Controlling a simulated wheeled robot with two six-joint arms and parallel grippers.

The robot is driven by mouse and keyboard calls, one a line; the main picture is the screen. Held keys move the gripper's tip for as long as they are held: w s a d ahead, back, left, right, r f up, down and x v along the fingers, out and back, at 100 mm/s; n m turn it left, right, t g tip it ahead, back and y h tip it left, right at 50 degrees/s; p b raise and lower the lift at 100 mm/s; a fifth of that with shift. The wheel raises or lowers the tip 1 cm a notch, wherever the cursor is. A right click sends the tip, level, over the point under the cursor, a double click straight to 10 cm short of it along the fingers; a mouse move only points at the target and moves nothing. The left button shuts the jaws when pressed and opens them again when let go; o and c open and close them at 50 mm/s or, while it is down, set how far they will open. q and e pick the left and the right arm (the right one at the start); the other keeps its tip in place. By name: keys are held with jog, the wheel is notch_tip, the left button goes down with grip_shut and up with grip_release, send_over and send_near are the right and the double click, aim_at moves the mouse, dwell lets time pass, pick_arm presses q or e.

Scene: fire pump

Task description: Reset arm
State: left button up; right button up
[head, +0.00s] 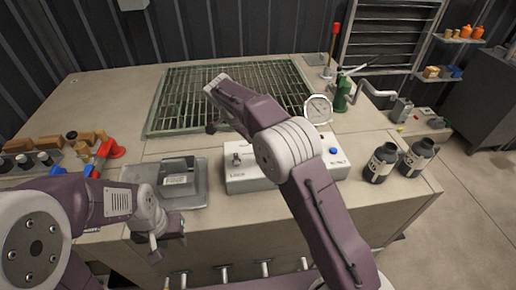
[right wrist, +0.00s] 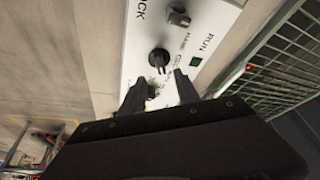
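The white control box (head: 300,178) sits on the bench's front part, marked LOCK, with a dark knob (head: 237,158) at its left and a blue button (head: 333,150) at its right. In the right wrist view its panel (right wrist: 140,40) shows LOCK and RUN, a black knob (right wrist: 158,58), another knob (right wrist: 178,17) and a green square (right wrist: 196,61). My right gripper (right wrist: 160,85) is open, its fingers apart, with the black knob in line with the gap; contact cannot be told. My left gripper (head: 167,243) is open and empty before the bench's front edge.
A metal tray (head: 198,190) with a grey device (head: 178,172) lies left of the box. Behind are a green grate (head: 170,95), a gauge (head: 318,108) and a green pump (head: 342,95). Dark bottles (head: 380,162) (head: 418,157) stand right. My right arm crosses above the box.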

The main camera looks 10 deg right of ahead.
jog(key=shift+a+r, duration=0.1)
jog(key=shift+r, duration=0.2)
